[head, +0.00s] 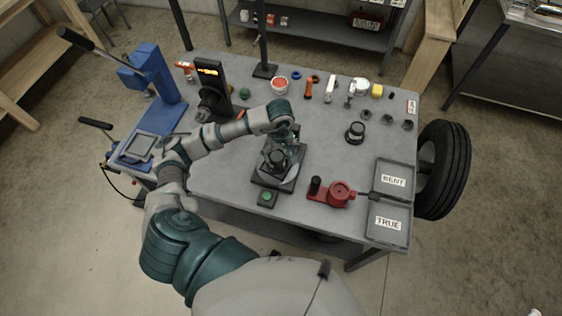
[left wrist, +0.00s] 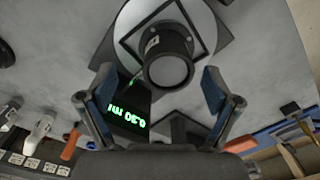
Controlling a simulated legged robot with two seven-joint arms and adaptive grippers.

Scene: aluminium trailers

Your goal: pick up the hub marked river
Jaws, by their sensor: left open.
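A dark round hub (head: 277,160) sits on a pale round plate on the black gauge stand (head: 262,181) near the middle of the table. In the left wrist view the hub (left wrist: 168,58) shows a grey round end and a small pale label on its side, too small to read. My left gripper (head: 286,138) is over the stand, close to the hub. In the left wrist view my left gripper (left wrist: 160,108) is open, with the hub ahead between the lines of its fingers. Another dark hub (head: 355,132) stands to the right; no river mark is legible. My right gripper is out of view.
A green-lit display (left wrist: 126,115) is beside the hub. A red tool (head: 338,193) and trays marked BENT (head: 394,168) and TRUE (head: 376,236) lie to the right. A blue press (head: 150,75) stands left. Small dark parts (head: 387,119) sit at the right edge.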

